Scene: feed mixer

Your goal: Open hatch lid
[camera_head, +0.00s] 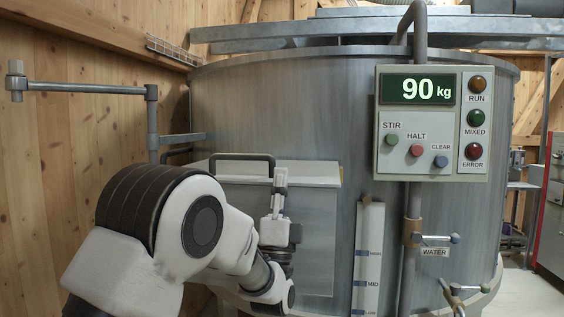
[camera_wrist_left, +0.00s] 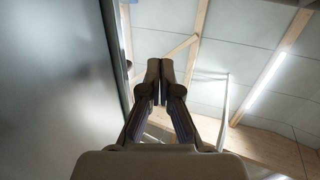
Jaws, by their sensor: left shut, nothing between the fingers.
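The hatch (camera_head: 318,235) is a grey metal box on the front of the mixer drum. Its pale top strip, which looks like the lid (camera_head: 315,174), appears down. A dark bar handle (camera_head: 242,156) stands at its back left. My left gripper (camera_head: 280,172) points upward in front of the hatch, just right of the handle. It is shut and empty, and I see no grip on the handle. In the left wrist view its fingers (camera_wrist_left: 160,82) are together, pointing toward the ceiling. My left arm hides the hatch's lower left. My right gripper is not in view.
A control panel (camera_head: 433,122) reading 90 kg hangs right of the hatch. A white level gauge (camera_head: 369,255) and a water pipe with valves (camera_head: 413,232) stand below it. A pipe arm (camera_head: 85,88) juts out at left. In the wrist view, a grey surface (camera_wrist_left: 55,75) is close at left.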

